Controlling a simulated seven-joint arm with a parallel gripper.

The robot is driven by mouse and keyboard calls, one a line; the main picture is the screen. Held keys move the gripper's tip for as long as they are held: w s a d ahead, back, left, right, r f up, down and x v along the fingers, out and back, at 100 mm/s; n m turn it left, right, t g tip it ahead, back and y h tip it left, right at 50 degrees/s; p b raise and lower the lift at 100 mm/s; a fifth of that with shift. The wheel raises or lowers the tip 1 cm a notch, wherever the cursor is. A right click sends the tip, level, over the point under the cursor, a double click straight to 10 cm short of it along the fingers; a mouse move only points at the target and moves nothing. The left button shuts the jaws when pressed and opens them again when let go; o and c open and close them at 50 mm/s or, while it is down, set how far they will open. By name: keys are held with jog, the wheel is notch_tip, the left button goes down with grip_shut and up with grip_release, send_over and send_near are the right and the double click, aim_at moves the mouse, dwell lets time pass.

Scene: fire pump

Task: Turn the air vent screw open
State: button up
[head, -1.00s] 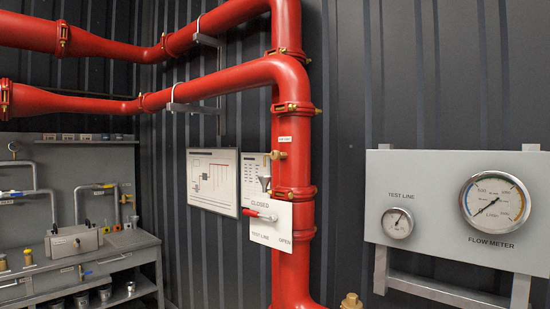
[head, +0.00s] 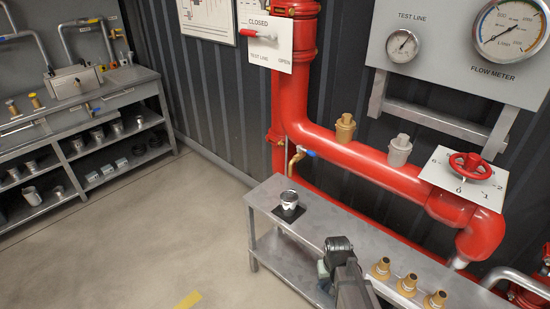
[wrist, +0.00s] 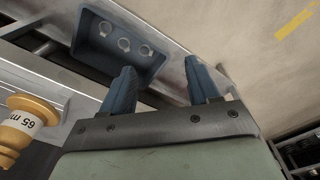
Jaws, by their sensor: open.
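I cannot pick out an air vent screw for certain in either current view. The red pipe (head: 345,150) carries a brass fitting (head: 345,128) and a grey fitting (head: 399,151) on top. The small brass fitting above a funnel, high on the upright pipe in the earlier head view, is now out of frame. My gripper (wrist: 160,88) shows in the wrist view with its two blue-grey fingers apart and nothing between them. In the head view my dark arm is at the bottom middle, over the bench; the fingertips are not clear there.
A metal bench (head: 318,222) runs below the pipe, with a small can (head: 289,203) and brass couplings (head: 407,285). A blue tray (wrist: 118,48) with three rings lies beyond my fingers. A red handwheel (head: 470,166) and test line lever (head: 262,35) are on the pipework.

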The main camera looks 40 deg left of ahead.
jog(key=w+a+r+n+t+y, duration=0.1)
jog(key=a+r+n+t+y, duration=0.3)
jog(key=a+r, duration=2.85)
jog(key=s+a+r+m+t, duration=0.1)
jog(key=a+r+t, duration=0.3)
jog(key=r, duration=1.3)
jog(key=s+a+r+t, duration=0.15)
jog(key=a+r, duration=0.55)
jog(key=r, duration=1)
jog(key=w+r+m+t+h, duration=0.2)
jog(key=w+r+m+t, duration=0.2)
jog(key=r, duration=0.7)
jog(key=w+r+m+t+h, duration=0.2)
jog(key=w+r+m+t, duration=0.25)
jog(key=r, duration=0.65)
jog(key=shift+g, duration=0.4)
jog(key=w, duration=1.2)
jog(key=shift+w+d+f, duration=0.1)
jog(key=shift+w+f, duration=0.05)
jog(key=shift+w, duration=0.2)
jog(key=shift+c, duration=0.3)
